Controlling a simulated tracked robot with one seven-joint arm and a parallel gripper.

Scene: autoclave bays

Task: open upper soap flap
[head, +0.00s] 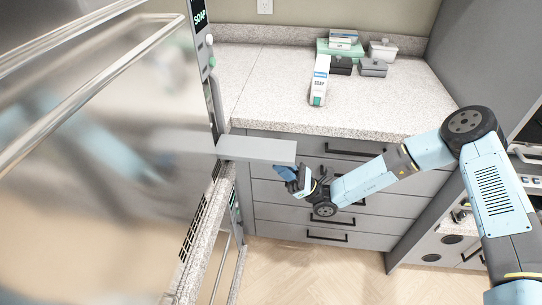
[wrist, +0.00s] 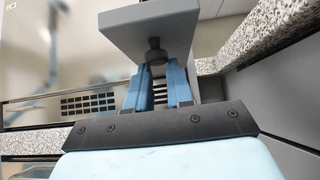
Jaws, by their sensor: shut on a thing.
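A grey flap (head: 256,149) sticks out from the right edge of the shiny steel machine front, roughly level, so it stands open. My gripper (head: 287,173) is at its outer end, just below it. In the wrist view the flap (wrist: 125,24) fills the top, with a dark round knob (wrist: 156,54) on the side facing me. My blue fingers (wrist: 156,75) are closed around this knob. The flap's attachment to the machine is not clear. A "SOAP" label (head: 200,18) shows high on the machine's edge.
The steel machine front (head: 120,170) with long bar handles fills the left. A speckled counter (head: 270,95) behind holds a soap carton (head: 319,82) and several boxes. Drawers with black handles (head: 328,238) stand below the counter. Wooden floor is open in front.

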